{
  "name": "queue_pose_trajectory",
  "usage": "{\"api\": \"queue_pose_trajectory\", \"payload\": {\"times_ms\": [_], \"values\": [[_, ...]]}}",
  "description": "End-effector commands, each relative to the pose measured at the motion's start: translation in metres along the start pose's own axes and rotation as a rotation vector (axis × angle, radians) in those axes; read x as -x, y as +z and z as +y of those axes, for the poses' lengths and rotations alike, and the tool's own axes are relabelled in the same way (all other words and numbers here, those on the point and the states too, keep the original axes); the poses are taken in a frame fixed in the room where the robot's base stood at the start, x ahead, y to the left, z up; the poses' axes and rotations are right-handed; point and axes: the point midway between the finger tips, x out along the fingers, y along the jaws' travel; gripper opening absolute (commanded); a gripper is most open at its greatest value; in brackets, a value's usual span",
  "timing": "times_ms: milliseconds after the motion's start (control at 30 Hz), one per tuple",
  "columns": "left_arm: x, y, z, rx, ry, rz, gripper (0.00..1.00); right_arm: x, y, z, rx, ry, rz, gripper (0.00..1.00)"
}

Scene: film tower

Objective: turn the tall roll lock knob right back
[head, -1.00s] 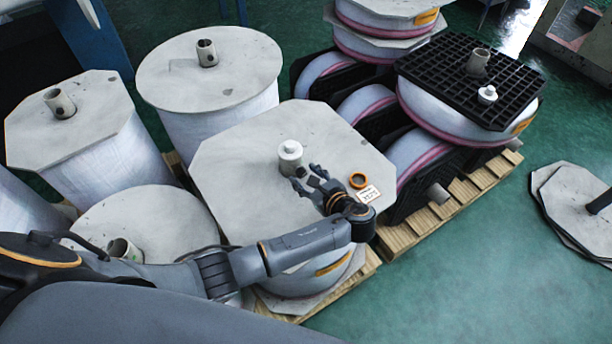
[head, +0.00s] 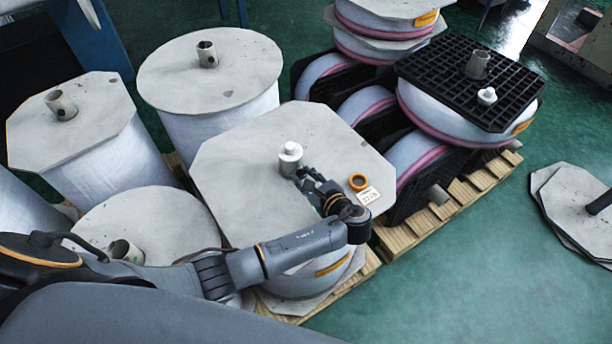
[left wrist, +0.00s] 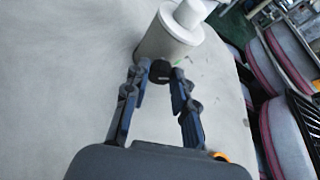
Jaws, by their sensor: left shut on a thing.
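The tall roll (head: 235,210) stands at centre in the head view, topped by a pale board with cut corners. A white capped core fitting (head: 290,157) stands up from the board and also shows at the top of the left wrist view (left wrist: 165,40). The small black lock knob (left wrist: 160,72) sticks out from the fitting's side, with a green mark near it. My left gripper (head: 303,176) is beside the fitting, its fingers (left wrist: 161,78) on both sides of the knob and shut on it. In the head view the fingers largely hide the knob. My right gripper is out of view.
Other rolls (head: 70,120) crowd the left. A black grid pallet (head: 440,75) covers rolls at right. Green floor (head: 460,270) is free at lower right.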

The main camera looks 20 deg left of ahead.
Motion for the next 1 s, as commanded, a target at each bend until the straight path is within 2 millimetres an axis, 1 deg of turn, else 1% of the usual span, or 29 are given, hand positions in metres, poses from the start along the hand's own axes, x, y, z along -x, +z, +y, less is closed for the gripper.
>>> {"api": "queue_pose_trajectory", "payload": {"times_ms": [33,100,300,500,700,1000], "values": [[0.0013,0.0009,0.0010,0.021,-0.009,0.004,0.00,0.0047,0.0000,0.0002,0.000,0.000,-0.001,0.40],[0.0016,0.0010,0.0014,0.062,-0.025,0.007,0.00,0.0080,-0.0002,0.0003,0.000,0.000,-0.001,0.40],[0.0011,-0.0004,0.0033,0.201,-0.081,0.017,0.00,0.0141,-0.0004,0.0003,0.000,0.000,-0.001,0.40],[0.0006,-0.0019,0.0045,0.336,-0.136,0.026,0.00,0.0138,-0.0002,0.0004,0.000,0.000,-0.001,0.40],[0.0003,-0.0026,0.0054,0.435,-0.175,0.032,0.00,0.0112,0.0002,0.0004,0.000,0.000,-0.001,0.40],[0.0005,-0.0023,0.0053,0.504,-0.203,0.037,0.00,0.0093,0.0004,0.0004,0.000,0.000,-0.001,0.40]]}}
